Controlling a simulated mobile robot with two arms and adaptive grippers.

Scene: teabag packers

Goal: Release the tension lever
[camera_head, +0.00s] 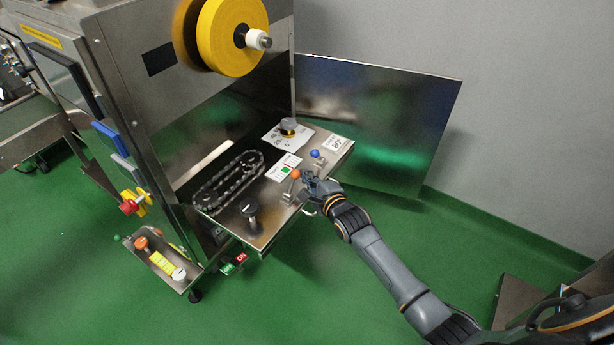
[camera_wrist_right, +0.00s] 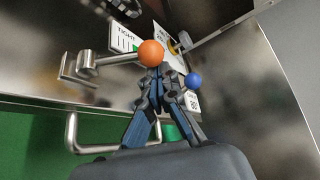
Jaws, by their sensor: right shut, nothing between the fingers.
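The lever with an orange ball knob (camera_head: 295,174) stands on the steel side panel of the machine, beside a label. In the right wrist view its orange knob (camera_wrist_right: 151,53) is just beyond my fingertips, with its metal arm running left to a bracket; a label reading TIGHT is behind it. My right gripper (camera_head: 308,180) is shut and empty, close to the right of the orange knob; whether it touches the knob I cannot tell. In the wrist view the fingers (camera_wrist_right: 163,82) come close together below the knob. My left gripper is out of view.
A lever with a blue knob (camera_head: 315,154) stands just behind my right gripper. A black knob (camera_head: 251,211), a chain loop (camera_head: 229,182) and a grey dial (camera_head: 288,126) are on the same panel. A metal handle (camera_wrist_right: 72,132) sticks out from the panel's front edge.

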